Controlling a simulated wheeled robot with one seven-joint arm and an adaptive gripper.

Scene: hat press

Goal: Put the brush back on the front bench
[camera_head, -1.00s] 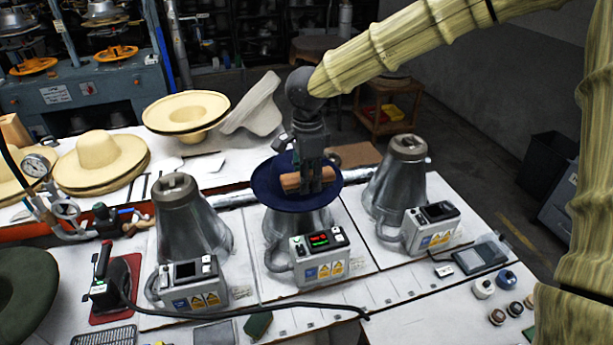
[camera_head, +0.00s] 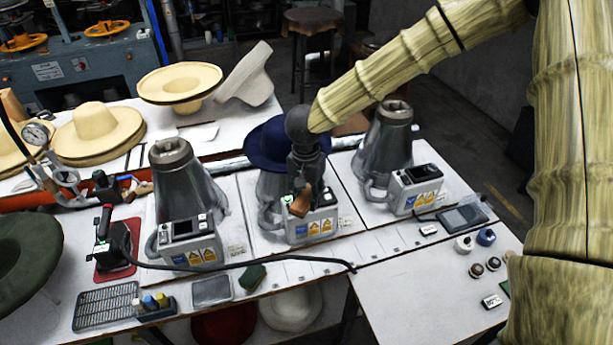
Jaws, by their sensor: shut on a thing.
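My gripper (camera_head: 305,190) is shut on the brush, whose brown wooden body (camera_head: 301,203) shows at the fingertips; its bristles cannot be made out. It holds the brush in front of the middle press, covering part of that press's control box (camera_head: 312,226). I cannot tell the exact height of the brush above the bench. The dark blue hat (camera_head: 266,146) sits on the middle press, behind my gripper and partly hidden by it. The white front bench (camera_head: 390,245) runs below the presses, with bare surface in front of the control boxes.
Metal presses stand left (camera_head: 183,190) and right (camera_head: 386,150). A black cable (camera_head: 250,260) crosses the bench front. Small jars (camera_head: 475,240) stand right.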

